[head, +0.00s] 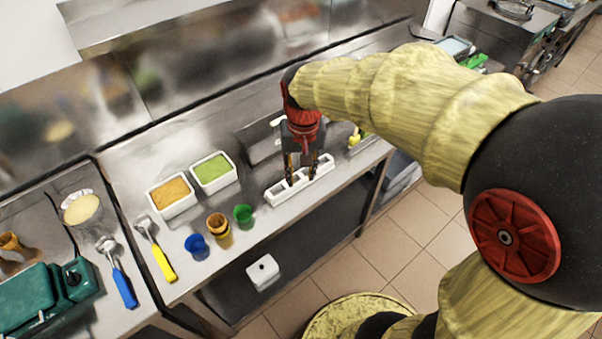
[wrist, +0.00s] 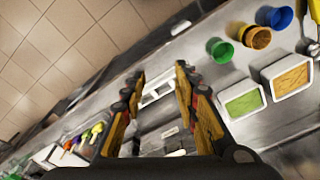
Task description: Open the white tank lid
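My gripper (head: 301,175) points down over the right part of the steel counter. In the wrist view my gripper (wrist: 160,76) has its two fingers apart with nothing held between them. A white slotted holder (head: 284,194) lies below the fingertips, and the white holder also shows between the fingers in the wrist view (wrist: 157,93). I cannot tell whether the fingers touch it. A steel box-like unit (head: 258,142) stands behind my gripper, partly hidden by it. I cannot make out for certain which thing is the white tank lid.
White tubs of orange (head: 171,195) and green (head: 213,172) filling stand left of my gripper. Blue (head: 197,246), brown (head: 219,228) and green (head: 243,215) cups stand near the front edge. A white box (head: 263,271) sits on the lower shelf. Tiled floor is open in front.

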